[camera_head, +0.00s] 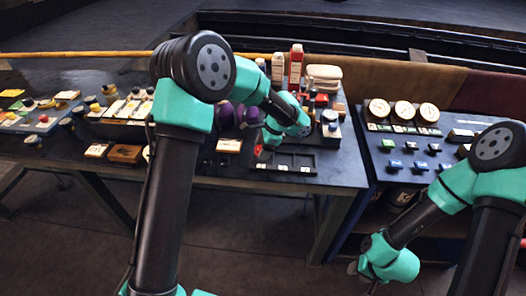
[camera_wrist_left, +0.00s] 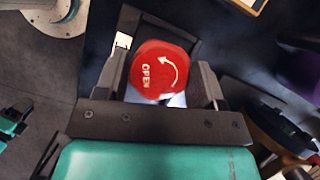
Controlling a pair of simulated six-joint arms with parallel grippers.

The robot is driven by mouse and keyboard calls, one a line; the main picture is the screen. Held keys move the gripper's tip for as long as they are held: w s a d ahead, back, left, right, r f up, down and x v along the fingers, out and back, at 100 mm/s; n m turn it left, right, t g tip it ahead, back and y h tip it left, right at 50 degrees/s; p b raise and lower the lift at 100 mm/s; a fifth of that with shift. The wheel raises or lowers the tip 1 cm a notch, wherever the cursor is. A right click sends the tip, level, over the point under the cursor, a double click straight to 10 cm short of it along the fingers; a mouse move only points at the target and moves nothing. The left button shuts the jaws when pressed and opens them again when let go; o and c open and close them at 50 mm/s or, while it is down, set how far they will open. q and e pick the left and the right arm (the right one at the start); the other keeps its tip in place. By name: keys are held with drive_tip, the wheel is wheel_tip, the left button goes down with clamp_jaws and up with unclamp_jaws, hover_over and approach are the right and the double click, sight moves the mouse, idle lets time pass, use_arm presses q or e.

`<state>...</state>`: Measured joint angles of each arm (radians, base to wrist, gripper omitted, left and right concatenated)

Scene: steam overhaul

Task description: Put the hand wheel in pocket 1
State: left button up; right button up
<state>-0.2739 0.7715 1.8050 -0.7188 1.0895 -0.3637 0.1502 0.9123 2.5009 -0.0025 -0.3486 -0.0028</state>
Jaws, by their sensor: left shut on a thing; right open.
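The hand wheel (camera_wrist_left: 158,72) is red with a white "OPEN" and a curved arrow. In the left wrist view it sits between the two dark fingers of my left gripper (camera_wrist_left: 163,84), which is shut on it. In the head view a bit of the red wheel (camera_head: 258,149) shows below my left wrist, at the left end of a black tray with pockets (camera_head: 287,173). My left gripper (camera_head: 262,143) is mostly hidden there. I cannot tell which pocket is pocket 1 or whether the wheel touches the tray. My right gripper (camera_head: 362,267) is open, low at the right, away from the tray.
Purple round things (camera_head: 240,115) stand close left of the left gripper. Bottles (camera_head: 296,65) and small parts stand behind the tray. A wooden block (camera_head: 125,153) lies to the left. A blue table (camera_head: 375,172) with round white-faced gauges (camera_head: 404,110) is at the right.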

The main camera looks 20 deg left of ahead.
use_arm(q)
drive_tip(key=shift+f, duration=0.85)
drive_tip(key=o, duration=1.1)
drive_tip(key=shift+f, duration=0.15)
drive_tip(key=v, duration=1.2)
